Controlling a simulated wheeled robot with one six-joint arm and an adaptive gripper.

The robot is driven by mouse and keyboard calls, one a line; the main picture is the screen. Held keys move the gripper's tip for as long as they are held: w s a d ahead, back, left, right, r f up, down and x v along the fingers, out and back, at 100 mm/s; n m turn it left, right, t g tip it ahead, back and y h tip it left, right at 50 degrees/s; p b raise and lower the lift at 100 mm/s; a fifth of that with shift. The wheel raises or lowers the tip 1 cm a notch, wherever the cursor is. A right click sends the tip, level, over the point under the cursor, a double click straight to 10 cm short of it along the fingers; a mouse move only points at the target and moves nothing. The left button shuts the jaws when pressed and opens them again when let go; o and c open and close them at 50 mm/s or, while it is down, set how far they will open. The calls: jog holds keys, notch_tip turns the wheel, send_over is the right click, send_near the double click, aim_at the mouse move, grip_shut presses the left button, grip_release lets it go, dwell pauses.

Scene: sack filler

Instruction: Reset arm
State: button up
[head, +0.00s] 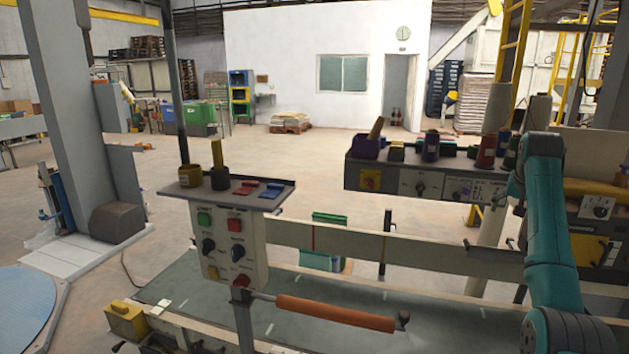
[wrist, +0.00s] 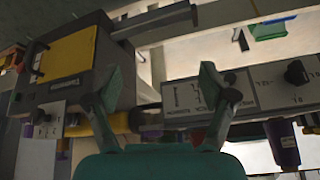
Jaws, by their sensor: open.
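My teal arm rises along the right side of the head view and bends at the top, in front of the grey control boxes. My gripper (wrist: 162,88) shows in the wrist view with its two fingers spread apart and nothing between them. In the head view I cannot make out the fingers; the arm hides that area. Beyond the fingers in the wrist view are a grey box with a yellow panel (wrist: 68,55) and a long control panel with black knobs (wrist: 268,90). I cannot tell whether the fingers touch either.
A control pedestal (head: 235,238) with buttons and a small shelf stands left of centre. An orange-sleeved bar (head: 335,313) runs over the conveyor. A long control box (head: 400,178) carries several cups and bins. The floor behind is open.

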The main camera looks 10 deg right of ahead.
jog(key=a+f+n+t, duration=0.1)
jog(key=a+f, duration=0.4)
jog(key=f, duration=0.5)
jog(key=a+f+n+t, duration=0.1)
jog(key=a+f, duration=0.4)
jog(key=f, duration=0.5)
jog(key=a+f+t, duration=0.1)
jog(key=a+f, duration=0.4)
jog(key=f, duration=0.6)
jog(key=s+a+f+n+t, duration=0.2)
jog(key=s+a+f+n, duration=0.1)
jog(key=s+a+f, duration=1.25)
jog(key=s+a+n+t+y, duration=0.1)
jog(key=s+a, duration=0.7)
jog(key=s, duration=0.3)
jog(key=s+a+n+t+y, duration=0.1)
jog(key=s+a+t, duration=0.1)
jog(key=s+a, duration=0.85)
jog(key=s+a+r+n+t+y, duration=0.1)
jog(key=s+a+r+n+t, duration=0.1)
jog(key=s+r, duration=1.6)
jog(key=shift+s+a+r+n+y, duration=0.3)
jog(key=shift+s+a+y, duration=0.1)
jog(key=shift+s+a, duration=0.4)
